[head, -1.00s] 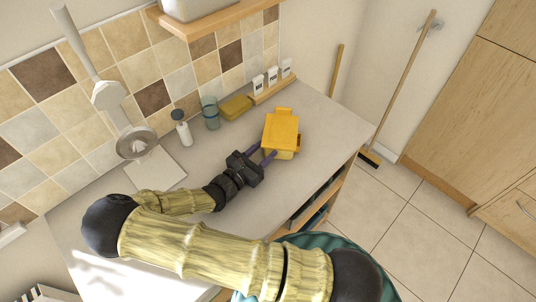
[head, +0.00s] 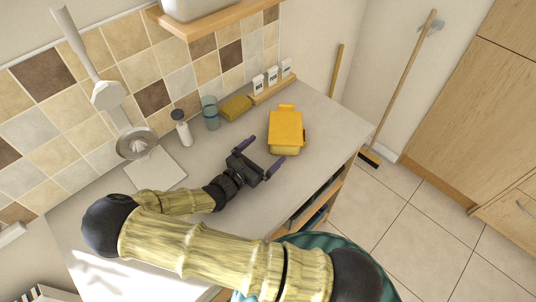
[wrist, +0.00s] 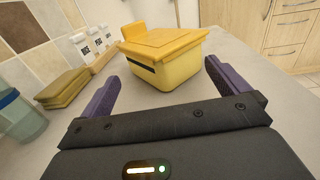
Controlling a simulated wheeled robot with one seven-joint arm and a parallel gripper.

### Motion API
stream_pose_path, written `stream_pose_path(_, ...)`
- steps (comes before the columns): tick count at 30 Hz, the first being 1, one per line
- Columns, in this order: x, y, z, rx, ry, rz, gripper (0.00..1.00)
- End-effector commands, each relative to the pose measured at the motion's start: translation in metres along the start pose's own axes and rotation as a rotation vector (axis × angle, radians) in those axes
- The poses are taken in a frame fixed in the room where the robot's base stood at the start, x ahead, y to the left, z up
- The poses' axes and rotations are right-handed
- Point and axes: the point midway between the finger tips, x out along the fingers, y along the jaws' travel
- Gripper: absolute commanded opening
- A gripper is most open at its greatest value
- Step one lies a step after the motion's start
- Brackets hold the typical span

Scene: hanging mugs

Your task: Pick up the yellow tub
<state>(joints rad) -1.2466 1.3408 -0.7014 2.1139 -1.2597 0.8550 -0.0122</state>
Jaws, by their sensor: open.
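The yellow tub (head: 286,130) stands upright on the counter with its darker yellow lid on. In the wrist view the tub (wrist: 167,72) is straight ahead, with a dark slot on its front side under the lid. My gripper (head: 264,151) is open and empty, its purple fingers spread wide. The tub is just beyond the fingertips; in the wrist view it lies between and ahead of the two fingers (wrist: 160,82). I cannot tell whether the right finger touches it.
A yellow-green sponge (head: 236,107), a teal glass (head: 210,113) and a white dispenser (head: 182,128) stand along the tiled wall. White labelled containers (head: 272,76) sit on a wooden rack behind the tub. The counter's front edge (head: 340,176) is close on the right.

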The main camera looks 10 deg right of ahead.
Motion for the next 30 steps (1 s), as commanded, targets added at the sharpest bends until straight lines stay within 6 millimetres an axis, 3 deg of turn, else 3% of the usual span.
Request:
stream_pose_path(10, -0.013, 0.001, -0.001, 0.003, 0.001, 0.002, 1.00)
stream_pose_path(23, -0.078, 0.001, -0.002, 0.002, 0.002, 0.004, 1.00)
stream_pose_path(30, -0.076, 0.000, 0.039, 0.004, 0.001, 0.001, 1.00)
